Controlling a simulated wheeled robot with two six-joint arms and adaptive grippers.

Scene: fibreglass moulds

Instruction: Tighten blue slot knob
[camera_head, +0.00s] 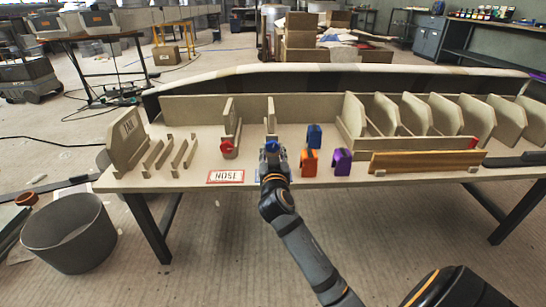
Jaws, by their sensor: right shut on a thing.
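The blue slot knob (272,146) sits at the front end of a slot holder on the beige mould table (200,181). An upright panel (270,114) stands just behind it. My right gripper (272,153) reaches up from the lower right and is shut on the blue knob from the front. The fingers hide most of the knob, and its turn cannot be made out. My left gripper is not in view.
A red knob (227,147) is on the slot to the left. Blue (314,136), orange (308,165) and purple (342,162) clamps stand close on the right. A wooden bar (425,161) lies farther right. A grey bin (70,235) stands on the floor at left.

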